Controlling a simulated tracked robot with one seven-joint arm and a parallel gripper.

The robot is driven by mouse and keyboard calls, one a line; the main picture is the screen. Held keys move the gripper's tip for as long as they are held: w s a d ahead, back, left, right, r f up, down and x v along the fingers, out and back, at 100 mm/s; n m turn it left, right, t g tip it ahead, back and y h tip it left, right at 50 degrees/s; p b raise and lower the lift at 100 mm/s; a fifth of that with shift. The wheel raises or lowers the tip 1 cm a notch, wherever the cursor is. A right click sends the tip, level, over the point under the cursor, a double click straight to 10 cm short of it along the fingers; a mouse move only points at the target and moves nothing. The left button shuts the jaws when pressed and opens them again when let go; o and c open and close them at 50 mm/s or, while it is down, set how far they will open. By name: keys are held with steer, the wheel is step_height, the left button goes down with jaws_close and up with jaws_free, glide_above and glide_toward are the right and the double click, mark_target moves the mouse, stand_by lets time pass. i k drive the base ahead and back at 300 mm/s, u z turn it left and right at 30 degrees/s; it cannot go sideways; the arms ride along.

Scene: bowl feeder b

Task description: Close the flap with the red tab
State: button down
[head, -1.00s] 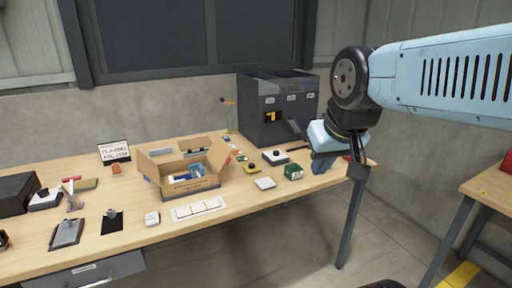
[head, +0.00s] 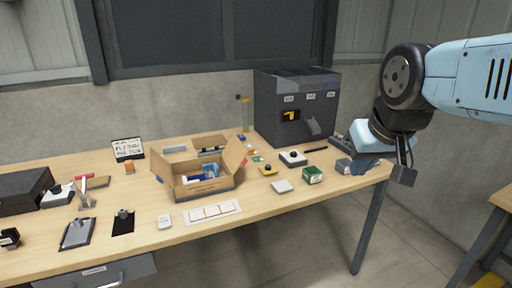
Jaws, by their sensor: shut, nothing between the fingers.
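An open cardboard box (head: 208,191) stands on the workbench with its flaps splayed outward and blue and white items inside. Its right flap (head: 233,155) leans up and outward. A small red spot (head: 243,162) shows at this flap's edge; I cannot tell whether it is a tab on it or a thing behind it. The left flap (head: 160,167) and back flap (head: 209,142) also stand open. My gripper (head: 404,177) is at the right end of the bench, well apart from the box. It is shut and empty; its fingertips are small in the picture.
A dark feeder machine (head: 296,105) stands at the back right. A green box (head: 313,175), a white pad (head: 283,186) and button boxes lie between the cardboard box and my gripper. A white strip tray (head: 212,212) lies in front. A red-handled clamp (head: 84,184) is at left.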

mark_target(235, 154)
steer(key=i, duration=0.9)
steer(key=u, duration=0.05)
